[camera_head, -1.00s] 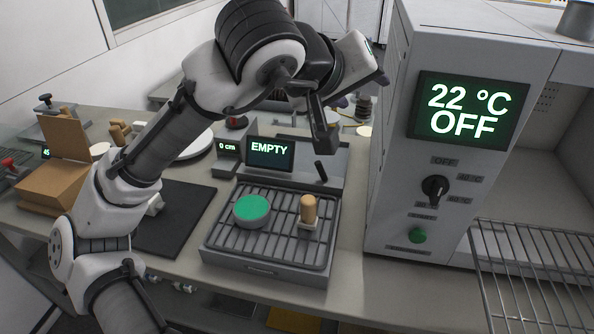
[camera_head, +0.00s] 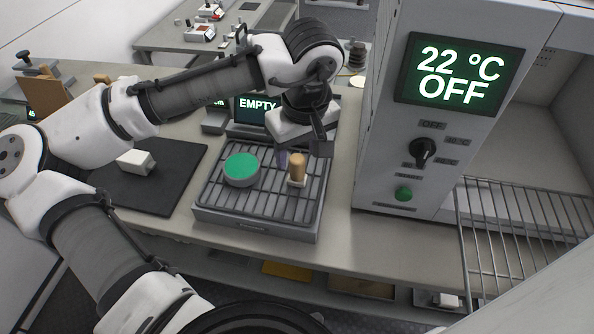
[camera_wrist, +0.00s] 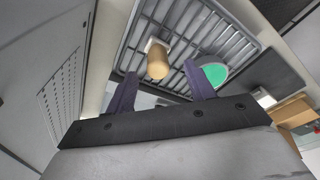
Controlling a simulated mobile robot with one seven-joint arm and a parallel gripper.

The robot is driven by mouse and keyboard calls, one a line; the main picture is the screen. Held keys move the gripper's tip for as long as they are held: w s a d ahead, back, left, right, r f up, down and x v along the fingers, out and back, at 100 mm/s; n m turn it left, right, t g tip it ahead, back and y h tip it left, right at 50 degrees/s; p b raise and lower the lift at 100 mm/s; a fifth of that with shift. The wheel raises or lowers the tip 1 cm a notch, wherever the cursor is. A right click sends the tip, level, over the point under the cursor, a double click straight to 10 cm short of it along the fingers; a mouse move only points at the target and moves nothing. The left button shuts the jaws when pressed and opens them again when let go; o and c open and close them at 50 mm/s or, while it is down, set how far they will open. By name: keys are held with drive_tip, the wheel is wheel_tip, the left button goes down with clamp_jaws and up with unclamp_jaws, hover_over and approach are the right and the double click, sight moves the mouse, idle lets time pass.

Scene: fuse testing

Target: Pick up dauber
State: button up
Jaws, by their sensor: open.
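The dauber is a tan, rounded wooden handle (camera_head: 298,166) on a pale square base. It stands upright on the right part of the grey slatted rack (camera_head: 262,220). In the wrist view its handle (camera_wrist: 158,60) shows beyond the fingertips, roughly between them. My gripper (camera_head: 301,155) is open and empty, pointing down just above and behind the dauber. In the wrist view the two dark fingers (camera_wrist: 161,82) are spread apart, and neither visibly touches the handle.
A green-topped round container (camera_head: 241,168) sits left of the dauber on the rack. A display reading EMPTY (camera_head: 256,104) stands behind. The tall oven cabinet (camera_head: 385,170) rises close on the right. A black mat (camera_head: 165,185) with a white block (camera_head: 136,161) lies left.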

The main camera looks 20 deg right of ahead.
sight(298, 159)
drive_tip(key=shift+w+d+f+p, duration=0.1)
drive_tip(key=shift+w+f+p, duration=0.15)
drive_tip(key=shift+f, duration=0.65)
drive_tip(key=shift+w+a+f+p, duration=0.1)
drive_tip(key=shift+w+f+p, duration=0.1)
drive_tip(key=shift+f, duration=0.7)
drive_tip(key=shift+w+d+f+p, duration=0.15)
drive_tip(key=shift+f+p, duration=0.1)
drive_tip(key=shift+f, duration=0.65)
drive_tip(key=c, duration=1)
drive_tip(key=shift+c, duration=0.3)
drive_tip(key=shift+r, duration=0.1)
wheel_tip(298, 159, up, 20)
drive_tip(key=b, duration=0.2)
